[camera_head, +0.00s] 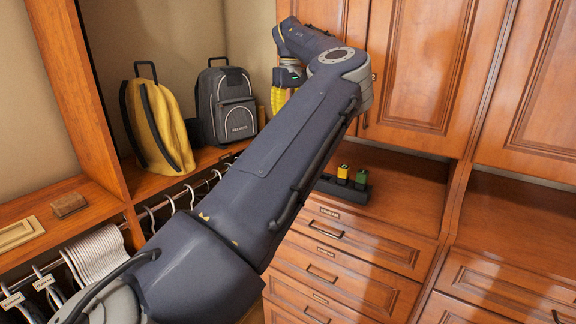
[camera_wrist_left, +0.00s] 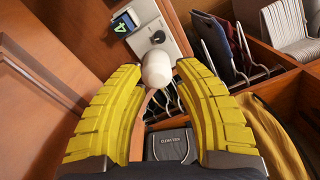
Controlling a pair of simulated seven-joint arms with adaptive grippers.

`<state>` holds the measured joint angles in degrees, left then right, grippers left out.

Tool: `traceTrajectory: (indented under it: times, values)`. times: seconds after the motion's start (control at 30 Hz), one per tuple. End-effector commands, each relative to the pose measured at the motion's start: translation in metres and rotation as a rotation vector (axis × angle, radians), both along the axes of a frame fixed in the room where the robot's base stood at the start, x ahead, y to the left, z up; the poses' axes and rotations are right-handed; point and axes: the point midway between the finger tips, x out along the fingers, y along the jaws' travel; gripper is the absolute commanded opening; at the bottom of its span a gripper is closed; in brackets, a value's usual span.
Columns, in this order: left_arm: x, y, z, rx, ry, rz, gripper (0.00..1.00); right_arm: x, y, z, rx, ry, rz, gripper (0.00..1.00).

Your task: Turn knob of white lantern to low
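In the head view, my left gripper (camera_head: 282,92) is near the cabinet, and my arm hides most of that area. My right gripper is not in view.
A yellow backpack (camera_head: 163,125) and a grey backpack (camera_head: 232,105) stand on the shelf left of my gripper. Hangers (camera_head: 172,208) hang below. Wooden cabinet doors (camera_head: 420,65) rise behind. A black block with yellow and green pieces (camera_head: 342,188) sits on the counter.

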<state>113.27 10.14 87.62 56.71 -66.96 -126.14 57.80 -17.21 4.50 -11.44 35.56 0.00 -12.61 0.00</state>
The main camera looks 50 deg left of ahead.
Motion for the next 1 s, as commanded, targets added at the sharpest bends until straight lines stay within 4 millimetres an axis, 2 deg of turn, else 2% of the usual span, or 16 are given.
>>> traceTrajectory:
  times: [0.7,1.0]
  values:
    - [-0.003,0.0,-0.123,-0.001,0.003,-0.001,0.31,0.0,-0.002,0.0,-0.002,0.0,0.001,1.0]
    - [-0.003,0.0,-0.156,0.0,0.0,-0.002,0.31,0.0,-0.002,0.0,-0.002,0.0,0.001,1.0]
